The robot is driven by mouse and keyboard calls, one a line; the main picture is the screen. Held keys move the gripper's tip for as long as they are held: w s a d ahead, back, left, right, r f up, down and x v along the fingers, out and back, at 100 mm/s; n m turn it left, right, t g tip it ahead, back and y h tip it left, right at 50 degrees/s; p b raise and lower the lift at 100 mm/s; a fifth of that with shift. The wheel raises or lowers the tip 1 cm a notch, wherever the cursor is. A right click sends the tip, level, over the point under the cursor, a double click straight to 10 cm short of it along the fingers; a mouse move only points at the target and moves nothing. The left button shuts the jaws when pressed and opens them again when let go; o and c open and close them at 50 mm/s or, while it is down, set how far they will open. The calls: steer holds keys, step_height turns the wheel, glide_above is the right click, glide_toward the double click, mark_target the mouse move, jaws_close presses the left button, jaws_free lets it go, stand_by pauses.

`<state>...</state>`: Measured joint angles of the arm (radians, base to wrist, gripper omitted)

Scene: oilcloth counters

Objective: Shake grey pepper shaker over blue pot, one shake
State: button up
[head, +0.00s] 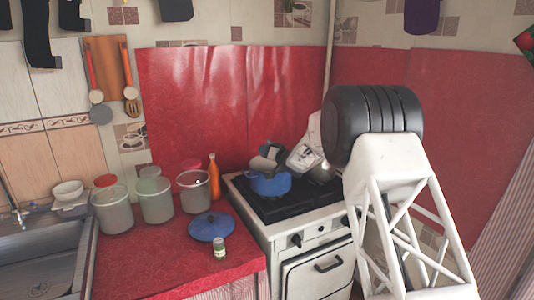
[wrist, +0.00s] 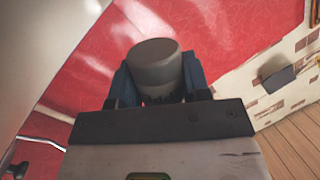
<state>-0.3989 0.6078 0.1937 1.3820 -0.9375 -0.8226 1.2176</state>
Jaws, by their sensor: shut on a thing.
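The blue pot (head: 268,185) stands on the black stove top in the head view, without a lid on it. My gripper (head: 270,152) is just above the pot and tilted. In the wrist view my gripper (wrist: 157,82) is shut on a grey cylinder, the pepper shaker (wrist: 156,64), with a dark finger on each side. In the head view the shaker (head: 262,163) looks tilted over the pot's opening; it is small and partly hidden by the gripper. Whether any pepper comes out cannot be seen.
A blue lid (head: 209,228) and a small green-topped jar (head: 219,248) are on the red counter. Several canisters, one here (head: 156,198), and an orange bottle (head: 214,180) stand left of the stove (head: 318,235). The red wall covering (head: 235,100) is close behind.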

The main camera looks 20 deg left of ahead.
step_height(320, 180, up, 3)
steer(key=n+h, duration=0.1)
steer(key=n, duration=0.4)
